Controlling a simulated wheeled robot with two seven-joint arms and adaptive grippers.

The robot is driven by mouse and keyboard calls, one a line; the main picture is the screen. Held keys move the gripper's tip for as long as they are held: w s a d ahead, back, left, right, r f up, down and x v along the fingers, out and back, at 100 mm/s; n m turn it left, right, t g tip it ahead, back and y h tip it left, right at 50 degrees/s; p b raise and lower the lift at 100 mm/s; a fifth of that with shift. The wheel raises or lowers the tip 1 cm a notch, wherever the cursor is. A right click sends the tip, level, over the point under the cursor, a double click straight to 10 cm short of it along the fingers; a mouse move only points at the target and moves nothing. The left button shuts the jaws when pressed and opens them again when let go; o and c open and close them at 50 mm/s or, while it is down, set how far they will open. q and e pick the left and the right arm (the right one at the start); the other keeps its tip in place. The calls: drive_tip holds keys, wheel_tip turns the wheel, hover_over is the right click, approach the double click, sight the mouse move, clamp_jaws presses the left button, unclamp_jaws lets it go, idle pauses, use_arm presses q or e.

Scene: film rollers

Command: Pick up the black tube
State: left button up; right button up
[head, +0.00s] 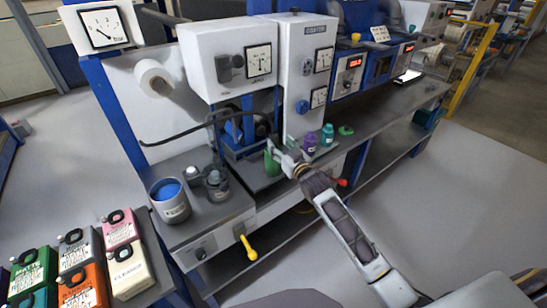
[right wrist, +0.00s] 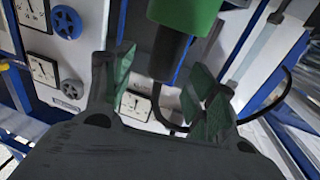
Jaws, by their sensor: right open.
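A thin, curved black tube (head: 185,132) stretches leftward from the machine in the head view. A thin black curve also shows at the right of the right wrist view (right wrist: 272,102); I cannot tell if it is the same tube. My right gripper (head: 279,150) is in front of the machine, near a small green object (head: 271,163). In the right wrist view, its green-padded fingers (right wrist: 160,92) are apart. A short black cylinder with a green part above it (right wrist: 168,52) shows between and beyond them; contact is unclear. My left gripper is not in view.
Purple (head: 310,143) and teal bottles (head: 327,135) stand on the bench right of my gripper. Coloured containers (head: 125,268) fill the lower left. Gauge boxes (head: 306,62) rise behind.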

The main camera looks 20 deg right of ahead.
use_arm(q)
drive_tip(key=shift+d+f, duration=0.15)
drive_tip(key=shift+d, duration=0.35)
